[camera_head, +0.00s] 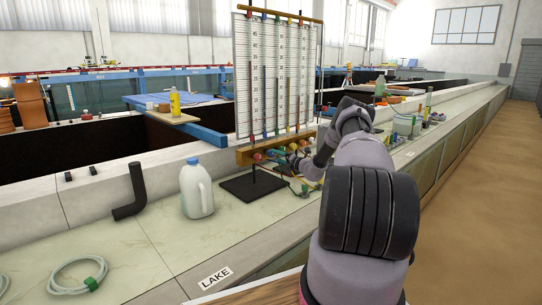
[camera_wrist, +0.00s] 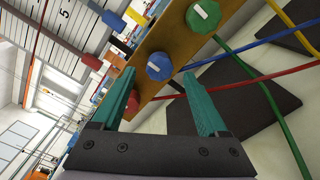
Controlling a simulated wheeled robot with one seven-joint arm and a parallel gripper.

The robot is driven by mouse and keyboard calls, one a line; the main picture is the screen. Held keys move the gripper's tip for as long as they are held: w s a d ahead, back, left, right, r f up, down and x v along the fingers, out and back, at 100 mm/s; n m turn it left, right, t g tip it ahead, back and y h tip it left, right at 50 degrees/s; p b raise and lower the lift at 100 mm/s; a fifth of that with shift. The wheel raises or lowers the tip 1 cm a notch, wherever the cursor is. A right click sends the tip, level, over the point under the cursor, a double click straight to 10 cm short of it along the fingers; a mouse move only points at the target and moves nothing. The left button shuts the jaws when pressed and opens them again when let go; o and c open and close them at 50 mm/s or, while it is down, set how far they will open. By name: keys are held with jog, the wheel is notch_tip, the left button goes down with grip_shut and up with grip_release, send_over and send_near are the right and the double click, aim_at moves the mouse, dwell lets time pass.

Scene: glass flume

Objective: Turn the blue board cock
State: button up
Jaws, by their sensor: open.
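The blue board cock (camera_wrist: 159,66) is a faceted knob with a white mark, on the yellow-brown rail (camera_wrist: 172,42) in the wrist view. My gripper (camera_wrist: 160,74) has two teal fingers spread apart, one on each side of the blue cock in the picture. I cannot tell whether the fingertips reach past its face, and no contact shows. In the head view the rail (camera_head: 250,155) runs along the foot of the white gauge board (camera_head: 272,75). My arm hides part of that area there, and the blue cock cannot be singled out clearly.
A green cock (camera_wrist: 203,17) is close on the right of the blue one. A red cock (camera_wrist: 131,106) is partly behind my left finger. Coloured tubes (camera_wrist: 265,75) run off to the right over dark plates. A white jug (camera_head: 196,190) stands on the bench left of the board.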

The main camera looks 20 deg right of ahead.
aim_at(273, 154)
jog(key=shift+x, duration=2.5)
grip_shut()
